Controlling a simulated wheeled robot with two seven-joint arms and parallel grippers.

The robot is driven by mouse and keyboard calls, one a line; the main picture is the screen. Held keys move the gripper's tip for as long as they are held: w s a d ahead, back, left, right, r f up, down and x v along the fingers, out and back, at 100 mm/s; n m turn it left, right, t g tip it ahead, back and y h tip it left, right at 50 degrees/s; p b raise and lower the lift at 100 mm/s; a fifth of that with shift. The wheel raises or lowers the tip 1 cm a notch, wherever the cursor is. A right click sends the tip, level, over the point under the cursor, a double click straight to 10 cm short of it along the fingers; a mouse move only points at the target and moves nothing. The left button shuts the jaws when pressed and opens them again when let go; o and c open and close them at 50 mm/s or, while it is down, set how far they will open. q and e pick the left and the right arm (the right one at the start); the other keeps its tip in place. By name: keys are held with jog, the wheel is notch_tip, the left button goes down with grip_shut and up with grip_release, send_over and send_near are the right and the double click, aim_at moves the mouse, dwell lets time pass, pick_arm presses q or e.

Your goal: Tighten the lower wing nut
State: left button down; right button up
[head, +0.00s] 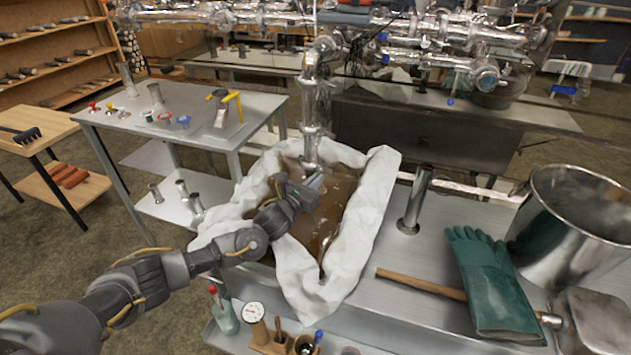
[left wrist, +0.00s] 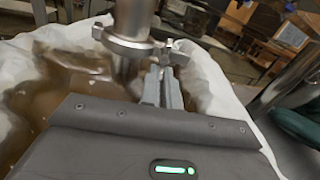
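A shiny vertical steel pipe (head: 310,105) comes down over a cloth-edged pan of brown syrup. In the left wrist view a clamp ring (left wrist: 130,46) goes around this pipe, and its small wing-nut hardware (left wrist: 176,54) sticks out on the right side. My left gripper (head: 317,182) is over the syrup beside the pipe's lower part. In the left wrist view its two grey fingers (left wrist: 163,80) are close together just below the wing-nut hardware. Whether they touch or hold it is unclear. My right gripper is not in view.
White cloth (head: 360,215) drapes around the syrup pan. A short steel cylinder (head: 414,200), green gloves (head: 490,285), a wooden-handled tool (head: 420,284) and a large pot (head: 575,225) stand or lie to the right. Small bottles and a wooden holder (head: 268,343) are in front.

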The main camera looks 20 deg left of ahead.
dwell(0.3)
pick_arm(q)
jog(key=c, duration=1.6)
grip_release()
jog(key=v, duration=1)
jog(key=shift+s+a, duration=0.1)
jog(key=shift+s, duration=0.25)
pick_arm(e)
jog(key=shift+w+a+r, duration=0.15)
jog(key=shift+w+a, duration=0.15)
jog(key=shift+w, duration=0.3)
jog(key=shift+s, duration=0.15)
